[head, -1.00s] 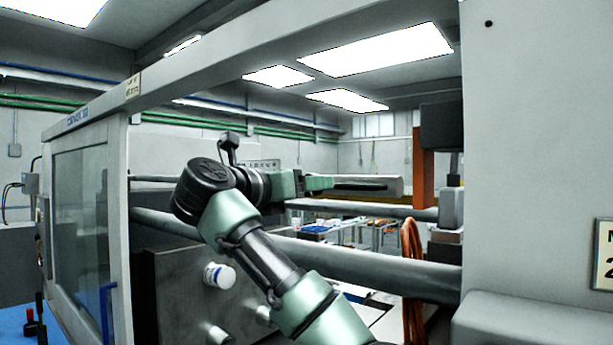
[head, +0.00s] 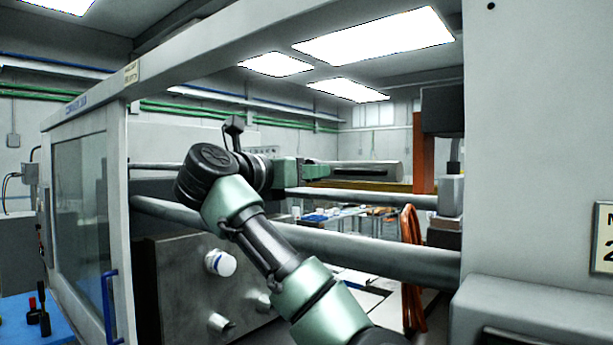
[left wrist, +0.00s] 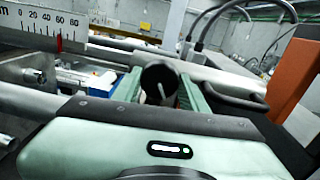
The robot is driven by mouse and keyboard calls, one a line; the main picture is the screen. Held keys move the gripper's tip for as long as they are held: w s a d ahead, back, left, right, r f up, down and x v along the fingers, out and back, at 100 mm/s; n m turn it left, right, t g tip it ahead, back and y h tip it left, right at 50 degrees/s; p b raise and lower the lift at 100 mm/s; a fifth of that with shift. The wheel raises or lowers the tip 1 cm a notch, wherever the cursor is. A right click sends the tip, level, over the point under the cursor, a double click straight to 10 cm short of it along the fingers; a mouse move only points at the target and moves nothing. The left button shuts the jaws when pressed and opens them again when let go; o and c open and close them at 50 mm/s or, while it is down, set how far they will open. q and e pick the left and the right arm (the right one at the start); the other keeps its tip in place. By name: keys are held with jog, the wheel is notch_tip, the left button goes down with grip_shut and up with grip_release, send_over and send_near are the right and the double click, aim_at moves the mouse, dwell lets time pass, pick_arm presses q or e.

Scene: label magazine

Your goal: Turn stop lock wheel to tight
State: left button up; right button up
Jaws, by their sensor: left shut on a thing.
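My left gripper (left wrist: 161,92) is shut on a dark round knob (left wrist: 160,76), which looks like the stop lock wheel. The knob's end faces the camera and has a short pale line on it. A green finger lies on each side of it. In the head view my left gripper (head: 317,171) reaches into the machine between its bars, beside a grey cylinder (head: 372,171). The knob cannot be made out there. My right gripper is not in view.
A scale (left wrist: 45,22) with a red pointer lies left of the gripper in the left wrist view. An orange upright (head: 418,150) and a white machine wall (head: 540,130) stand to the right.

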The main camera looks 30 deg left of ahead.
pick_arm(q)
jog(key=shift+w+a+f+m+h+b, duration=0.1)
jog(key=shift+m+h+b, duration=0.3)
jog(key=shift+m+b, duration=5.25)
jog(key=shift+a+f+m+h+b, duration=0.1)
jog(key=shift+m+h+b, duration=0.8)
jog(key=shift+m, duration=8.95)
jog(key=shift+d+y+b, duration=0.1)
jog(key=shift+y+b, duration=0.4)
jog(key=o, duration=1.4)
jog(key=shift+r, duration=0.1)
